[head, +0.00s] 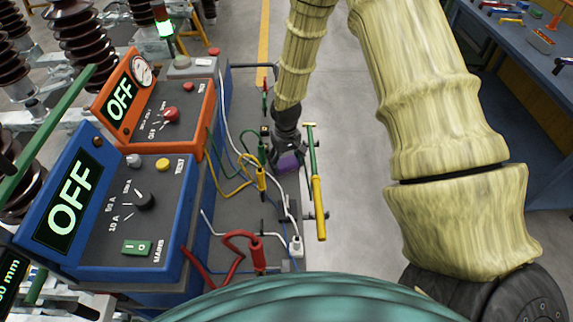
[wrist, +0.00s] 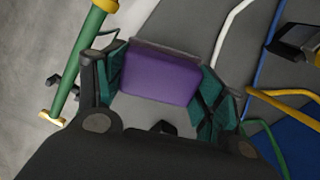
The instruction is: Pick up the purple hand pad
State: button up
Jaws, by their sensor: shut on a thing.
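The purple hand pad (wrist: 160,75) is a small block between the two fingers of my gripper (wrist: 158,88) in the wrist view. The dark fingers with green inner pads press against its left and right sides, so the gripper is shut on it. In the head view the purple pad (head: 288,163) shows just below my gripper (head: 285,152), over the grey bench top right of the blue and orange boxes. The pad is partly hidden by the gripper there. I cannot tell whether it still touches the surface.
The orange box (head: 165,112) and blue box (head: 130,205) with OFF displays stand to the left. A green and yellow rod (head: 318,205) lies close right of the gripper. Yellow, green, white and red (head: 240,250) cables crowd the bench. A blue workbench (head: 515,60) stands far right.

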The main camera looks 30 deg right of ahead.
aim_at(286, 161)
notch_tip(286, 161, up, 18)
jog(key=b, duration=0.4)
dwell(0.6)
